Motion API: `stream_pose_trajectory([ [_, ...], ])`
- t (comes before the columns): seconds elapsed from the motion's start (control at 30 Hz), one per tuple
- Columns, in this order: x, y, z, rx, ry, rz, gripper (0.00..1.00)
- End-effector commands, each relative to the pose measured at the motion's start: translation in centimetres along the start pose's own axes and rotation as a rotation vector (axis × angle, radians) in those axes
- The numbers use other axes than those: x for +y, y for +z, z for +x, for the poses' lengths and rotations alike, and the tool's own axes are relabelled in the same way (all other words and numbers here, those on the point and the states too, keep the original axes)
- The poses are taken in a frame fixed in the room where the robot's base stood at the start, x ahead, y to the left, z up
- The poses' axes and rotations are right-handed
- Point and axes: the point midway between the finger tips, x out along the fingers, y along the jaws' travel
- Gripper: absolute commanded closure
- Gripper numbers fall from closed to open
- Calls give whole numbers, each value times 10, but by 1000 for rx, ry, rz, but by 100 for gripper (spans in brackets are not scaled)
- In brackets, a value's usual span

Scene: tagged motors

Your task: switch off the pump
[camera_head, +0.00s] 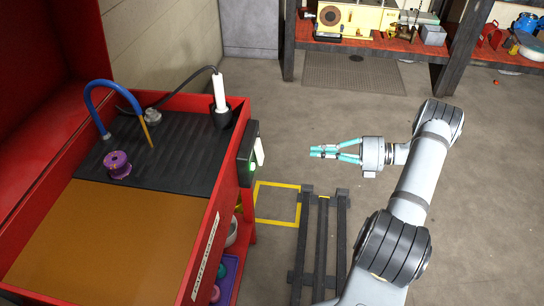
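A dark switch box (247,155) is fixed to the outer right side of a red wash basin (200,262). A green light (253,167) glows on its front, and a pale upright lever or plate (260,151) stands out from it. The pump itself is not clearly seen. My gripper (317,152) is in mid-air to the right of the switch box, with its turquoise fingers pointing left toward it. The fingers converge and their tips lie together with nothing between them. A clear gap separates the tips from the box.
On the basin are a blue hose (89,98), a purple spool-like part (117,164) and a white cylinder in a black holder (220,93). A dark pallet (322,240) and a yellow floor marking (278,222) lie below my gripper. A cluttered bench (370,43) stands behind.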

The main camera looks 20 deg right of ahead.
Motion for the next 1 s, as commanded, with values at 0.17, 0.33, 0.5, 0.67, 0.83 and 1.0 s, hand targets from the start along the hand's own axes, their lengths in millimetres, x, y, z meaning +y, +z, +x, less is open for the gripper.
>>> stream_pose_trajectory([
  [0.17, 5, -12, 0, 44, 11, 292, 100],
  [0.33, 6, -11, 0, 42, 10, 420, 100],
  [0.5, 6, -11, 0, 41, 9, 442, 100],
  [0.67, 5, -11, 0, 41, 9, 440, 100],
  [0.83, 6, -11, 6, 43, 10, 438, 100],
  [1.0, 8, -12, 29, 45, 11, 440, 100],
])
